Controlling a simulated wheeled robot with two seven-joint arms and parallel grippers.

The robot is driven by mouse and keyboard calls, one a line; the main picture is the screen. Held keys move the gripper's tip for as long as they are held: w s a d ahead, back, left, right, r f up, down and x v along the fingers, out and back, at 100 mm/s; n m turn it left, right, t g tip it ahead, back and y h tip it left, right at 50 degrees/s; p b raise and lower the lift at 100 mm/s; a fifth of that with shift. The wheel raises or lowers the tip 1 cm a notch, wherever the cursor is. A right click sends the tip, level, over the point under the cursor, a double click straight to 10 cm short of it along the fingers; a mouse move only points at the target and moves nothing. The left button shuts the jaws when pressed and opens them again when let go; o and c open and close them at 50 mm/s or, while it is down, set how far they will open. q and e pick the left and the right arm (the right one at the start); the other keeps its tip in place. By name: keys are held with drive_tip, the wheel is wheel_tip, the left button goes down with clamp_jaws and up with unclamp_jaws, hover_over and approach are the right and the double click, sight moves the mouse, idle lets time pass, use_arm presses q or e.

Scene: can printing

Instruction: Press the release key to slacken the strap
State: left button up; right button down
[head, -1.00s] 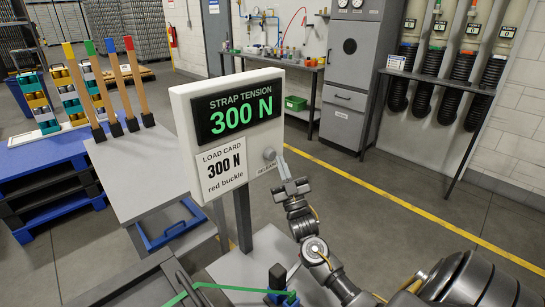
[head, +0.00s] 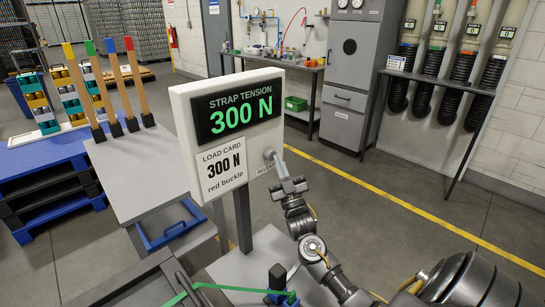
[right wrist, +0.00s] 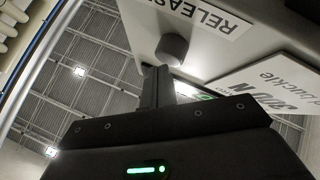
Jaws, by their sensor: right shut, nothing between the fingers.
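The release key (head: 269,154) is a round grey knob at the lower right of the white display box, above the RELEASE label. It also shows in the right wrist view (right wrist: 172,48). My right gripper (head: 277,158) is shut and empty, its fingertips at the key; in the right wrist view the fingertips (right wrist: 157,72) appear at or very near the knob, and contact is not certain. The tension display (head: 236,114) reads 300 N. A load card (head: 220,168) reads 300 N, red buckle. The green strap (head: 235,288) runs to a blue buckle (head: 280,290) at the bottom. My left gripper is not in view.
A grey table (head: 150,180) with wooden-handled tools in several colours (head: 107,75) stands at the left by a blue pallet (head: 45,155). A workbench and grey cabinet (head: 348,75) stand at the back. The floor behind my right arm is clear.

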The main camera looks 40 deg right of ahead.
drive_tip(key=shift+w+a+b, duration=0.1)
drive_tip(key=shift+w+b, duration=0.3)
drive_tip(key=shift+w, duration=0.5)
idle(0.7)
idle(0.3)
drive_tip(key=shift+s+p, duration=0.55)
drive_tip(key=shift+s, duration=0.75)
drive_tip(key=shift+s+d+p, duration=0.2)
drive_tip(key=shift+s+p, duration=0.3)
drive_tip(key=shift+s, duration=0.75)
drive_tip(key=shift+s+d+p, duration=0.15)
drive_tip(key=shift+s+p, duration=0.35)
drive_tip(key=shift+s, duration=0.75)
drive_tip(key=shift+w+a, duration=0.1)
